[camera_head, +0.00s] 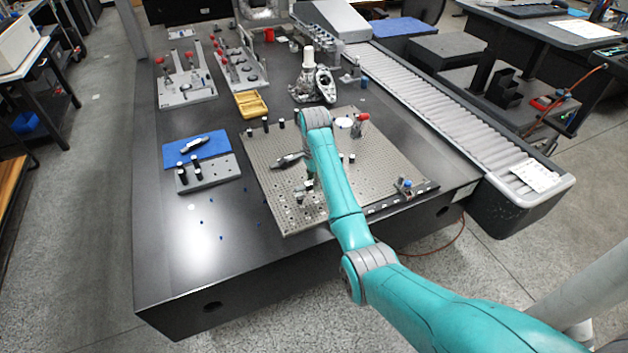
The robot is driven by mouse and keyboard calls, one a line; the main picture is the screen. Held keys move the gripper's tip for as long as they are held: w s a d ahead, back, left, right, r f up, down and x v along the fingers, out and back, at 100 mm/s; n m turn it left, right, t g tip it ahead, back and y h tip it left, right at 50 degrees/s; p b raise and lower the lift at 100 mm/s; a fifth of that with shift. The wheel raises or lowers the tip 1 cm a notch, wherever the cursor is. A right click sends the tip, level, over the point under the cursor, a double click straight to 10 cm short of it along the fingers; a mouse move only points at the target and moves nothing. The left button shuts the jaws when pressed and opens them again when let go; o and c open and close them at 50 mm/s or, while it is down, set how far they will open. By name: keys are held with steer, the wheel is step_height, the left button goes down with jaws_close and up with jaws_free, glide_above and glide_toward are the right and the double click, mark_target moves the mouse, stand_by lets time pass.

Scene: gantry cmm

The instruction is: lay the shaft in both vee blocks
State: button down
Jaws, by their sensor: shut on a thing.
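My forearm crosses the perforated fixture plate (268,170) and hides part of it. A dark grey shape at the left of the forearm looks like my gripper (289,160), low over the plate. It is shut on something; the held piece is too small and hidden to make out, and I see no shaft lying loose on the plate. Small metal blocks (302,196) stand on the plate just left of the forearm and may be a vee block. I cannot tell the second vee block apart, nor whether anything rests in either.
Short black-topped posts (265,124) and a red-knobbed clamp (361,124) rise from the plate. A small fixture (404,187) sits at its right corner. A blue mat (213,148) and a grey block (212,174) lie left. A conveyor (440,105) runs right. The front-left table is mostly clear.

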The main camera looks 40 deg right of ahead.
steer(key=shift+f, duration=0.6)
stand_by(0.3)
steer(key=c, duration=0.7)
jaws_free()
steer(key=shift+c, duration=0.2)
